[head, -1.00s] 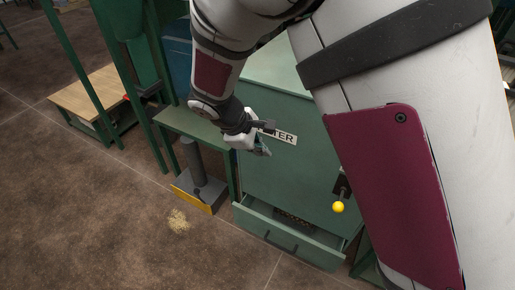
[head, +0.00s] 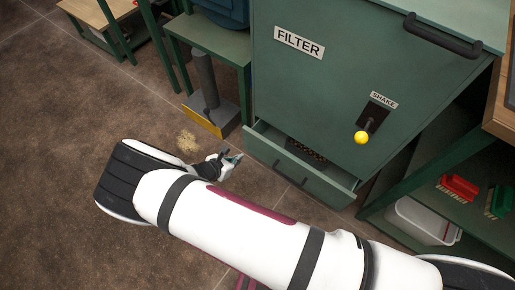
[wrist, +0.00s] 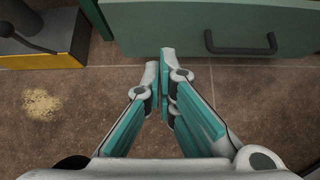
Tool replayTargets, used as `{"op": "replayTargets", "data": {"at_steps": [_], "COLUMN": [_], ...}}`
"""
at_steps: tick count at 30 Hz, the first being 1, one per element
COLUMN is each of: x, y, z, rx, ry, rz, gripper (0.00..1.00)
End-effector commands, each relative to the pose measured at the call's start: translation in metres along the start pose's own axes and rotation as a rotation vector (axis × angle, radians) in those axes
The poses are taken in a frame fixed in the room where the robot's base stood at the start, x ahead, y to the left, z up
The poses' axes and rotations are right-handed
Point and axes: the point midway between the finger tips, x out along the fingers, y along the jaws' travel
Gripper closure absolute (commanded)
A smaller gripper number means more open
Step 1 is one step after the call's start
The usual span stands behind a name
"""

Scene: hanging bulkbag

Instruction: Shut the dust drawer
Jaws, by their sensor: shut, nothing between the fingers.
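The dust drawer (head: 297,168) is at the bottom of the green filter cabinet (head: 320,90) in the head view. It is pulled partly out, and some of its dark inside shows. Its front and black handle (wrist: 241,46) also show at the top of the wrist view. My gripper (head: 232,158) is low, just in front and to the left of the drawer front. In the wrist view my gripper (wrist: 166,62) has its fingertips together, empty, pointing at the lower edge of the drawer front, left of the handle. I cannot tell whether they touch it.
A grey post on a yellow-edged base (head: 210,110) stands left of the cabinet, also at the wrist view's upper left. A small dust pile (head: 187,141) lies on the floor. A yellow-knobbed shake lever (head: 362,137) is above the drawer. Shelves with a white bin (head: 425,222) stand right.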

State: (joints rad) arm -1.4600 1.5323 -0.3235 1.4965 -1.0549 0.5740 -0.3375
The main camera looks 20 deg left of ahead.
Motion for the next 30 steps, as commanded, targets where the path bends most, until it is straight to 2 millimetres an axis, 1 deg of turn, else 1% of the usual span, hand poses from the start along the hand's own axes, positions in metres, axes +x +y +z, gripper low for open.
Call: {"op": "replayTargets", "data": {"at_steps": [1,5,7,18,20,21,24,30], "x": [0.003,0.013,0.023,0.096,0.106,0.11,0.119,0.13], "y": [0.0,0.0,0.0,-0.001,0.0,0.0,0.001,0.001], "z": [-0.004,-0.005,-0.005,-0.005,-0.005,0.001,0.011,0.022], "rx": [-0.011,-0.015,-0.014,-0.012,-0.012,-0.01,-0.01,-0.01], "ry": [-0.003,-0.003,-0.003,-0.002,-0.002,-0.003,-0.002,-0.002], "rz": [0.004,0.006,0.005,0.003,0.004,0.004,0.005,0.005], "gripper": [1.0,1.0,1.0,1.0,1.0,1.0,1.0,1.0]}}
